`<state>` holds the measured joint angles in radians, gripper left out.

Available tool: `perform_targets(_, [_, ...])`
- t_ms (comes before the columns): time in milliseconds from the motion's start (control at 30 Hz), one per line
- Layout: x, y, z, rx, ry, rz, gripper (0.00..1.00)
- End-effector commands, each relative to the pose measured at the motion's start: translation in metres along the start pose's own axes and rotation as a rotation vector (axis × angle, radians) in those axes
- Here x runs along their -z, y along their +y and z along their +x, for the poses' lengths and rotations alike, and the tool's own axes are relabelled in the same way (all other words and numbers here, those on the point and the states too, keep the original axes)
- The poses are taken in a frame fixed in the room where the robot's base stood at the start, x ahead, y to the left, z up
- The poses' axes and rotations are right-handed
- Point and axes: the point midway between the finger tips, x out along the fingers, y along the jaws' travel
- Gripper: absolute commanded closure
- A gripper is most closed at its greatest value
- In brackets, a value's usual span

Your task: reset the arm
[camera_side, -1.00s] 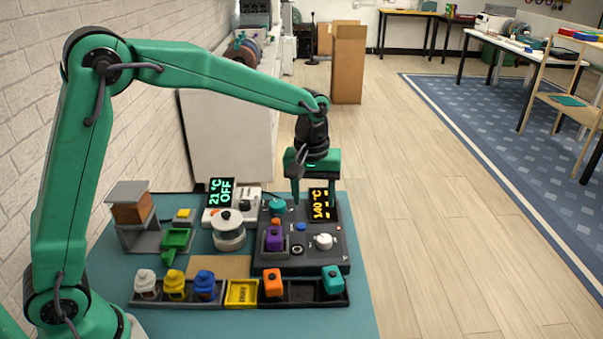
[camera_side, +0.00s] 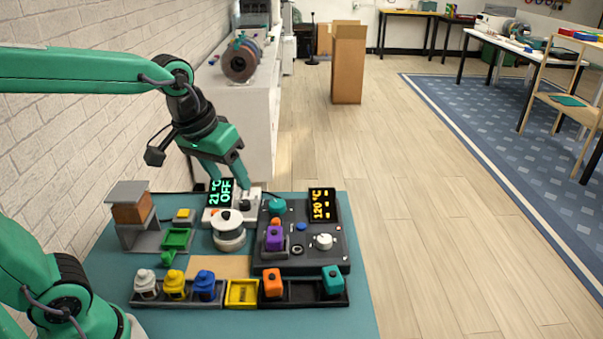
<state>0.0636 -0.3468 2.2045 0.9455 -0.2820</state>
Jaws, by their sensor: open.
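My gripper (camera_side: 232,183) is green and hangs above the back of the teal work mat (camera_side: 338,315), in front of the display reading "21 °C OFF" (camera_side: 221,192). Its fingers are apart and point down to the right, with nothing seen between them. One finger covers part of the white device (camera_side: 250,207) beside that display; I cannot tell whether it touches. My arm reaches in from the left, with the upper link nearly level at the picture's edge.
A dark console (camera_side: 335,252) with a "120 °C" display (camera_side: 322,204) stands right of a white spool (camera_side: 229,231). A grey stand with a brown block (camera_side: 132,212) is at left. Small bottles (camera_side: 175,285) and a yellow tray (camera_side: 241,293) line the front.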

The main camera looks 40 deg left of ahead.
Motion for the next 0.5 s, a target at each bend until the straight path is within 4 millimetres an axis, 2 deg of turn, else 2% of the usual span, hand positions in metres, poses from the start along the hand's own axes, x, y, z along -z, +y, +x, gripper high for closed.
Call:
perform_targets(233, [-0.038, -0.019, -0.015, -0.005, 0.075, 0.099, 0.44])
perform_targets(500, [-0.070, -0.034, -0.019, 0.000, 0.138, 0.192, 0.44])
